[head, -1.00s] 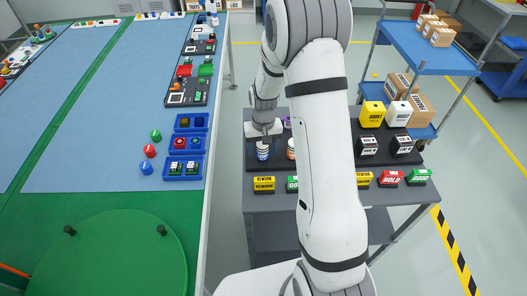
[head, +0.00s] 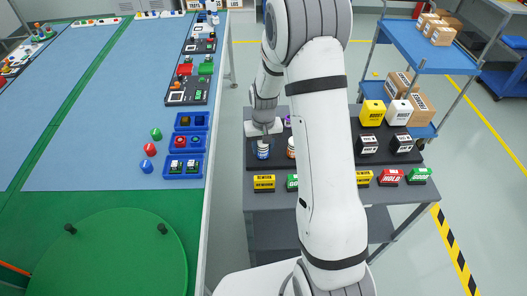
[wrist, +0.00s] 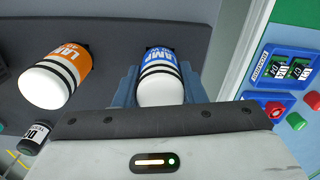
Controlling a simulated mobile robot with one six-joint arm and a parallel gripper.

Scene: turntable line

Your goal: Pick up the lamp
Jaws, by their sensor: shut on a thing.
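A white lamp with a blue label marked LAMP and dark bands (wrist: 162,75) is between the two fingers of my gripper (wrist: 158,84) in the wrist view. The fingers are shut on it, one on each side. In the head view my gripper (head: 265,130) points down over the same blue-banded lamp (head: 263,151) at the dark table's left edge. Whether its base touches the surface cannot be told. A second lamp with an orange label (wrist: 58,75) stands to the left in the wrist view, apart from my fingers; in the head view (head: 291,150) my arm partly hides it.
Yellow, red and green labelled blocks line the table's front; a yellow block (head: 264,182) is near the lamp. Black blocks (head: 367,145) stand farther right. A blue-topped line (head: 80,130) with blue trays (head: 184,168) is across a floor gap to the left.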

